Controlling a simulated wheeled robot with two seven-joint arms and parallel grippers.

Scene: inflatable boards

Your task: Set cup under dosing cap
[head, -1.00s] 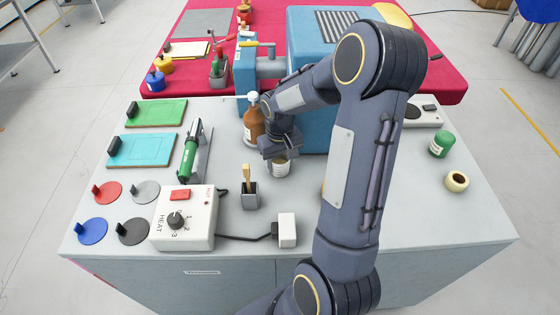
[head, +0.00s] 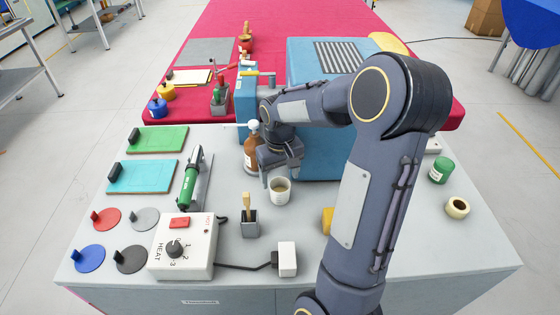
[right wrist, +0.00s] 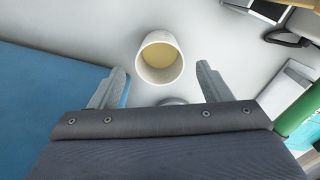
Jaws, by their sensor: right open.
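The cup (head: 280,191), pale with yellowish contents or interior, stands upright on the grey bench. In the right wrist view the cup (right wrist: 160,72) shows from above, beyond and between the spread fingertips. My right gripper (head: 280,168) is open and empty, just behind the cup, with a gap between them. In the wrist view the right gripper (right wrist: 162,72) has clear space on both sides of the cup. A brown bottle (head: 251,155) with a pale dosing cap (head: 253,127) stands left of the gripper; the cup is in front and to its right. My left gripper is not in view.
A blue box (head: 320,75) stands behind the gripper. My right arm hides part of the bench.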

